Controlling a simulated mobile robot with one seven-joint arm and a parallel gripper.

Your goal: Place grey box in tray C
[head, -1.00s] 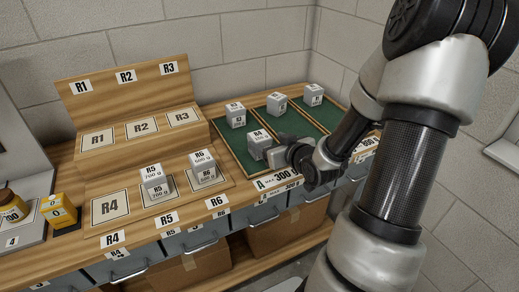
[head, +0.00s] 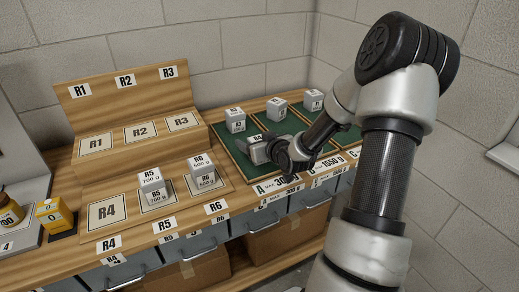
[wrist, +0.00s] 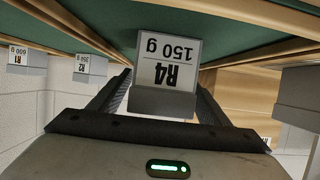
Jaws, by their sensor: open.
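A grey box labelled R4 150 g (wrist: 167,62) is between the two fingers of my gripper (wrist: 160,95) in the wrist view. The fingers are apart, one on each side; contact cannot be made out. Tray C (head: 347,138) is the rightmost green tray, partly hidden behind my arm.
Other grey boxes stand at the back of the trays: left (head: 235,119), middle (head: 276,109) and right (head: 312,101). Boxes R5 (head: 152,180) and R6 (head: 200,165) stand on the wooden stand to the left. Low wooden dividers separate the trays.

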